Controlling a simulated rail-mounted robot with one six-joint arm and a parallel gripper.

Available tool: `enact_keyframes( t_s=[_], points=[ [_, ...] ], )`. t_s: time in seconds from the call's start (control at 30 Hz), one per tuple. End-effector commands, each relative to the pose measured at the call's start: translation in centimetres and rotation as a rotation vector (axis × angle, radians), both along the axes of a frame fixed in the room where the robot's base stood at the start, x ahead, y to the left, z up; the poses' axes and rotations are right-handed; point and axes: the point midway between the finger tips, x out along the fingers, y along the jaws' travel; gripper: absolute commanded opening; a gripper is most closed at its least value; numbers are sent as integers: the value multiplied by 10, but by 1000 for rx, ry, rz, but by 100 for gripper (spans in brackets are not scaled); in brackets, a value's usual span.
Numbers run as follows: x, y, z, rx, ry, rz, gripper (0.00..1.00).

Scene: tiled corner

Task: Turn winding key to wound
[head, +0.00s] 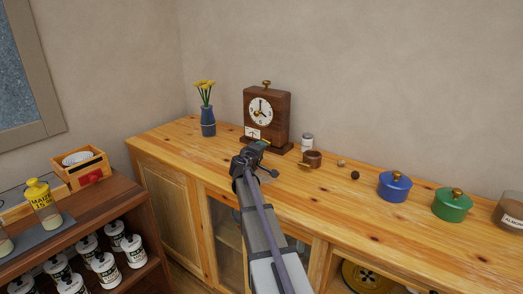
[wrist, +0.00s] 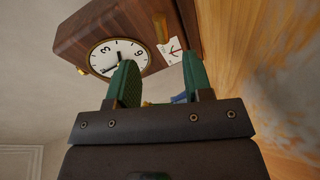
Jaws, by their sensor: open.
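A dark wooden clock (head: 281,117) with a white dial (head: 261,111) stands on the sideboard against the wall; it shows tilted in the wrist view (wrist: 95,25). A brass piece (wrist: 161,28), apparently the winding key, sits on the clock's front below the dial. Beside it is a white card (wrist: 174,51) with a red mark, also in the head view (head: 252,133). Another brass fitting (head: 266,84) tops the clock. My gripper (wrist: 158,68) is open and empty, its green fingers in front of the clock's lower face, apart from the brass piece. In the head view my gripper (head: 258,146) hides part of the base.
A blue vase (head: 208,122) with yellow flowers stands left of the clock. A white jar (head: 307,142) and a brown cup (head: 312,158) are close on its right. Blue (head: 394,187) and green (head: 452,206) pots stand further right. The sideboard's front (head: 300,190) is mostly clear.

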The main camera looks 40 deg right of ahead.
Motion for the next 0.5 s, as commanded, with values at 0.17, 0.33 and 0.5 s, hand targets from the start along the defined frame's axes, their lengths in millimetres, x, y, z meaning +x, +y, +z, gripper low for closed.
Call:
enact_keyframes(
  t_s=[0.17, 0.33, 0.5],
  points=[
    [6, 1, -6, -88, 128, -5, 62],
    [25, 6, -18, -420, 656, -39, 72],
    [35, 13, -18, -650, 1103, -84, 72]
  ],
)
